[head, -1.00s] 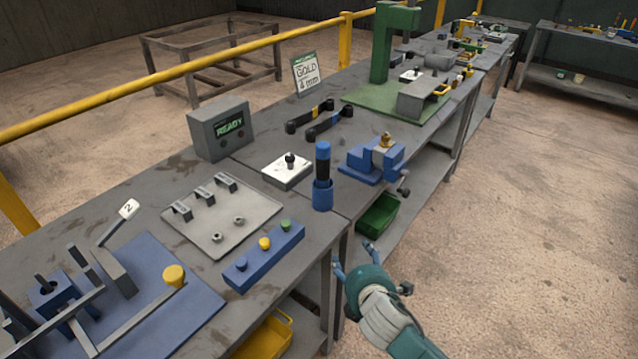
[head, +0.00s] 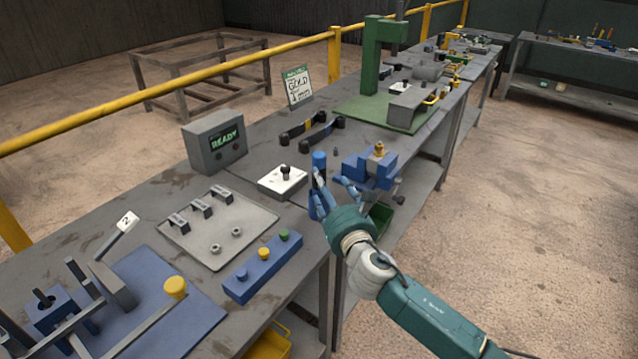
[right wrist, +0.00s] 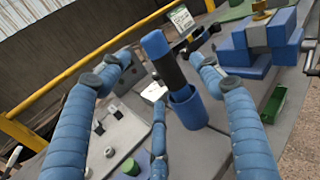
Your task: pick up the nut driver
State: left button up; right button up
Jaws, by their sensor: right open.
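The nut driver (right wrist: 163,56) has a blue top and a black grip and stands in a blue cup-shaped holder (right wrist: 188,107) near the bench's front edge. In the head view the blue top of the nut driver (head: 319,160) shows just past my right gripper (head: 334,178), whose fingers hide most of the rest. In the right wrist view my right gripper (right wrist: 168,68) is open. Its fingers are spread to either side of the nut driver, with one lower finger in front of the holder. I cannot see contact. My left gripper is not in view.
A blue vise (head: 370,170) stands close to the right of the nut driver. A white block with a black knob (head: 283,181) and a button box (head: 262,266) are to the left. A green press (head: 372,60) stands farther back. Open floor lies to the right.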

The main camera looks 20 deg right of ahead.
aim_at(316, 165)
jog(key=w, duration=0.9)
jog(key=shift+a+r+p, duration=0.2)
jog(key=shift+p, duration=0.2)
jog(key=shift+s+r, duration=0.1)
jog(key=shift+s, duration=0.05)
jog(key=shift+c, duration=0.7)
jog(key=c, duration=1.3)
jog(key=shift+r, duration=0.15)
jog(key=shift+c, duration=0.6)
